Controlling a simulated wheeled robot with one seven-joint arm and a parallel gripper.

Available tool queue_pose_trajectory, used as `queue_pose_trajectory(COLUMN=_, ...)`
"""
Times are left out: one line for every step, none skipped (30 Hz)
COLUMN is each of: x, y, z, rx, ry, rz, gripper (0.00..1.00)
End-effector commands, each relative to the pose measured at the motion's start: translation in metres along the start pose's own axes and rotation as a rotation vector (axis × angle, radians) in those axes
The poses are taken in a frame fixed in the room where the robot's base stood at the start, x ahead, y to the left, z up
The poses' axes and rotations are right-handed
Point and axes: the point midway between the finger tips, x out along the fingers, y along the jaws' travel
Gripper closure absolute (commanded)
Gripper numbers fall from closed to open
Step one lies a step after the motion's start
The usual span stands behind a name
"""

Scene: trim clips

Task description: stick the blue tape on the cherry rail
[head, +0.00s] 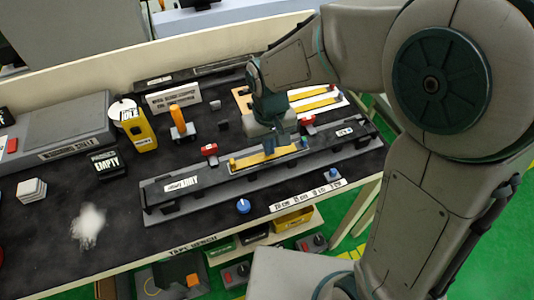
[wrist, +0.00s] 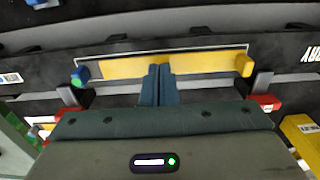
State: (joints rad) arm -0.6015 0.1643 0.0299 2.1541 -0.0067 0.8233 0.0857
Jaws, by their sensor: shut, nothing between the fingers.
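A long dark rail (head: 215,188) lies across the bench; its white label ends in "RRY", the rest is hard to read. A yellow strip (wrist: 205,63) lies along the rail, with a blue-green end piece (wrist: 80,77) and a yellow end piece (wrist: 243,65). The strip also shows in the head view (head: 250,159). My gripper (wrist: 160,68) is shut and empty, its fingertips over the middle of the strip; I cannot tell whether they touch it. In the head view my gripper (head: 270,147) hides part of the strip. I cannot make out a separate blue tape.
Red clips (head: 209,150) (head: 308,120) stand behind the rail. A tray with yellow strips (head: 318,104) lies at the back right. A blue knob (head: 243,206) is in front of the rail.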

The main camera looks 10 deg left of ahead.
Motion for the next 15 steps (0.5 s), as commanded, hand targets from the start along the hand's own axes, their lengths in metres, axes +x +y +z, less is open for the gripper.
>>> queue_pose_trajectory(x=0.0013, y=0.0, z=0.0001, rx=0.0, ry=0.0, rz=0.0, gripper=1.0)
queue_pose_trajectory(x=0.0016, y=0.0, z=0.0001, rx=0.0, ry=0.0, rz=0.0, gripper=1.0)
queue_pose_trajectory(x=0.0021, y=0.0, z=0.0001, rx=0.0, ry=0.0, rz=0.0, gripper=1.0)
queue_pose_trajectory(x=0.0025, y=0.0, z=0.0, rx=0.0, ry=0.0, rz=0.0, gripper=1.0)
queue_pose_trajectory(x=0.0028, y=0.0, z=0.0, rx=0.0, ry=0.0, rz=0.0, gripper=1.0)
queue_pose_trajectory(x=0.0033, y=0.0, z=0.0001, rx=0.0, ry=0.0, rz=0.0, gripper=1.0)
queue_pose_trajectory(x=0.0037, y=0.0, z=0.0001, rx=0.0, ry=0.0, rz=0.0, gripper=1.0)
queue_pose_trajectory(x=0.004, y=0.0, z=0.0, rx=0.0, ry=0.0, rz=0.0, gripper=1.0)
queue_pose_trajectory(x=0.0045, y=0.0, z=0.0, rx=0.0, ry=0.0, rz=0.0, gripper=1.0)
queue_pose_trajectory(x=0.0049, y=0.0, z=0.0, rx=0.0, ry=0.0, rz=0.0, gripper=1.0)
queue_pose_trajectory(x=0.0052, y=0.0, z=0.0, rx=0.0, ry=0.0, rz=0.0, gripper=1.0)
queue_pose_trajectory(x=0.0057, y=0.0, z=0.0, rx=0.0, ry=0.0, rz=0.0, gripper=1.0)
queue_pose_trajectory(x=0.0061, y=0.0, z=0.0, rx=0.0, ry=0.0, rz=0.0, gripper=1.0)
queue_pose_trajectory(x=0.0064, y=0.0, z=0.0, rx=0.0, ry=0.0, rz=0.0, gripper=1.0)
queue_pose_trajectory(x=0.0069, y=0.0, z=0.0, rx=0.0, ry=0.0, rz=0.0, gripper=1.0)
